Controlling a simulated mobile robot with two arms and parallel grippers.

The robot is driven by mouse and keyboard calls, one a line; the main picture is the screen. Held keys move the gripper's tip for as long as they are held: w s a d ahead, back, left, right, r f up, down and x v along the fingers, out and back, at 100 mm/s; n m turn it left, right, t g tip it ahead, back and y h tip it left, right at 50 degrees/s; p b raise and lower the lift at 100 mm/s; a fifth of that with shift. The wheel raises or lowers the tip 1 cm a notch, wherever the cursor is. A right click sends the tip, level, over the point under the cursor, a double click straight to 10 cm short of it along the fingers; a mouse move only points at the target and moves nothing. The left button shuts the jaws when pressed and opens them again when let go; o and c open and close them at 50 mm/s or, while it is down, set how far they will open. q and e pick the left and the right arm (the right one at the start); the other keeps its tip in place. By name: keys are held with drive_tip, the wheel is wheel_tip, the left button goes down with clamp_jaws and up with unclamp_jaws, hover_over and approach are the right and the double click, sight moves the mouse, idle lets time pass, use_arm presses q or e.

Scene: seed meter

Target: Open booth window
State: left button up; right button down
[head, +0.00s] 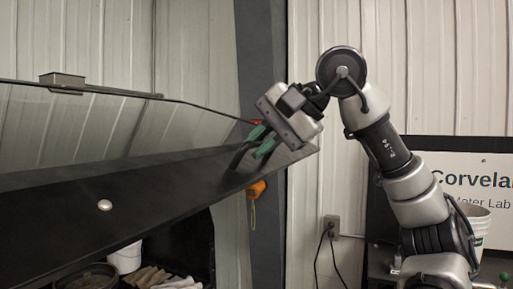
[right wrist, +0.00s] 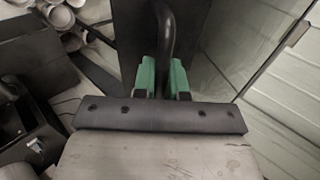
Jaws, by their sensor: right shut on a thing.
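The booth window (head: 120,125) is a clear pane with a wide dark lower frame (head: 60,215); it stands tilted across the left of the head view. A black bar handle sits near the right end of the frame and shows in the right wrist view (right wrist: 166,40). My right gripper (head: 258,143) has green fingers and is shut on this handle, one finger on each side of it in the right wrist view. The gripper body hides part of the handle in the head view. My left gripper is not in view.
Below the window are a white bucket (head: 126,258), a dark round pot (head: 88,277) and pale gloves or cloths (head: 160,279). An orange object (head: 257,189) hangs by the dark post (head: 266,100). Right are a sign (head: 470,180) and another white bucket (head: 476,220).

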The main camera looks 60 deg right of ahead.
idle(0.3)
drive_tip(key=c, duration=1.2)
unclamp_jaws()
